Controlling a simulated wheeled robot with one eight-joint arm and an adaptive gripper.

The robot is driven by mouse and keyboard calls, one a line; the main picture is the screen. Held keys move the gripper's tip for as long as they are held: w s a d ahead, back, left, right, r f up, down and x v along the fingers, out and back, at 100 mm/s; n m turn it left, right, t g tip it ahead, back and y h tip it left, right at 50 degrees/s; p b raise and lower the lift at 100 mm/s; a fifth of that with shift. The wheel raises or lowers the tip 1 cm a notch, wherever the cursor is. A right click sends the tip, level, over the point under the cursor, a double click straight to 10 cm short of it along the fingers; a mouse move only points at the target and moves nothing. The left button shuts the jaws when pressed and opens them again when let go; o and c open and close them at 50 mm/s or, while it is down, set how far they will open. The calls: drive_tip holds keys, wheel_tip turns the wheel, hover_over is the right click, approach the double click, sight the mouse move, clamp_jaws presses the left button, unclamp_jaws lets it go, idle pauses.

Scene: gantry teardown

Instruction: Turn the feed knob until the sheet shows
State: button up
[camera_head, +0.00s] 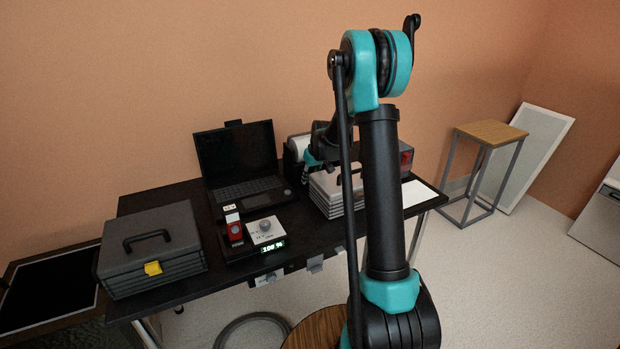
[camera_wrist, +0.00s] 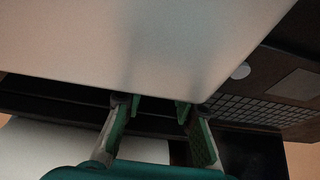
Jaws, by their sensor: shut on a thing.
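A black machine with a white roll-like top (camera_head: 299,146) stands at the back of the black table, partly hidden by my arm. I cannot make out a feed knob on it, and I see no sheet coming out. My gripper (camera_wrist: 153,108) shows its two green-padded fingers a little apart in the wrist view, at the edge of a large pale surface (camera_wrist: 130,45). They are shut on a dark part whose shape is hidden. In the head view my gripper is low among the machine and the pale grey case (camera_head: 328,192), mostly behind my arm.
An open laptop (camera_head: 238,160) stands left of the machine. A control box with a grey dial (camera_head: 265,226), a red switch (camera_head: 234,228) and a lit display is in front. A dark toolbox (camera_head: 150,250) is at the left. A wood-topped stool (camera_head: 491,132) stands right.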

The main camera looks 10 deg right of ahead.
drive_tip(key=shift+w+d+y, duration=0.1)
drive_tip(key=shift+d+y, duration=0.2)
drive_tip(key=shift+y, duration=0.3)
clamp_jaws()
drive_tip(key=shift+m+g+y, duration=0.3)
drive_tip(key=shift+g+y, duration=0.1)
drive_tip(key=shift+y, duration=0.4)
drive_tip(key=o, duration=1.1)
unclamp_jaws()
drive_tip(key=v, duration=1.2)
